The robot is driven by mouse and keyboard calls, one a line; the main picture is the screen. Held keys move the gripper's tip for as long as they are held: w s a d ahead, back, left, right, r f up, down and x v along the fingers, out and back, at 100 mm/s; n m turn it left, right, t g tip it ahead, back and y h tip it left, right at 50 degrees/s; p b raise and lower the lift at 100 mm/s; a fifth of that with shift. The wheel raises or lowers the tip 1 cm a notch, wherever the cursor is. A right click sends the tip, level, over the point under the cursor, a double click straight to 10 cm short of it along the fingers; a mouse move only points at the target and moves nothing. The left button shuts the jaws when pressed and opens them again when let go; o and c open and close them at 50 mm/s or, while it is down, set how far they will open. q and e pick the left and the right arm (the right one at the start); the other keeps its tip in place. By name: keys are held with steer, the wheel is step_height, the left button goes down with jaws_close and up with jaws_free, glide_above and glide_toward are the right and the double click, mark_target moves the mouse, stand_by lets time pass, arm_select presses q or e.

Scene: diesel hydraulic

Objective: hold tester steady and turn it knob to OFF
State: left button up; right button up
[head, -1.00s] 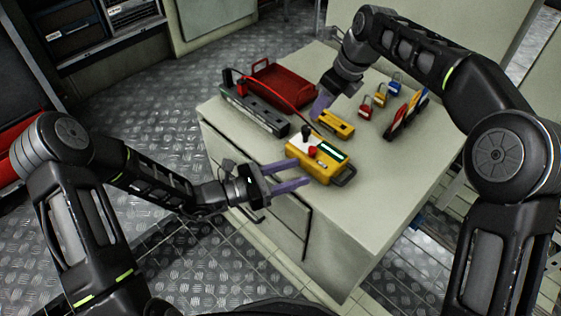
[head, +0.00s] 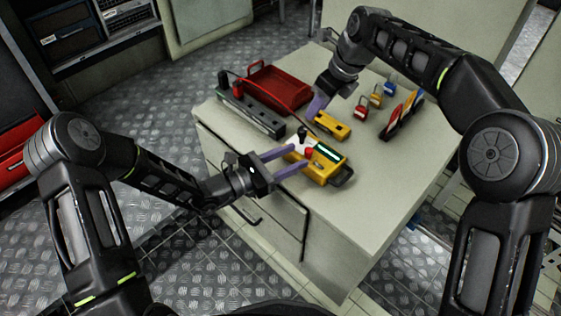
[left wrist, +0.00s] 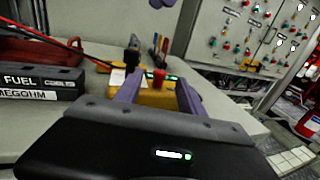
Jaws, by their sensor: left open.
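The yellow tester (head: 327,172) lies on the bench top near its left edge, with a red post, a black post, a white-and-green face and a dark handle at its right end. The knob's setting is too small to read. My left gripper (head: 300,156) is open, with its purple fingertips at the tester's left end. In the left wrist view the tester (left wrist: 157,98) shows between the two fingers; contact cannot be told. My right gripper (head: 317,107) points down behind the tester, beside a smaller yellow device (head: 332,126); its finger gap is not clear.
A dark labelled box (head: 250,115) with a red lead and a red tray (head: 279,87) stand behind left. Coloured padlocks (head: 376,97) and a rack of coloured tags (head: 402,116) stand at the back right. The bench front right is clear.

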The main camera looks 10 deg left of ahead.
mark_target(303, 153)
arm_select(q)
steer(key=shift+x, duration=1.8)
jaws_close()
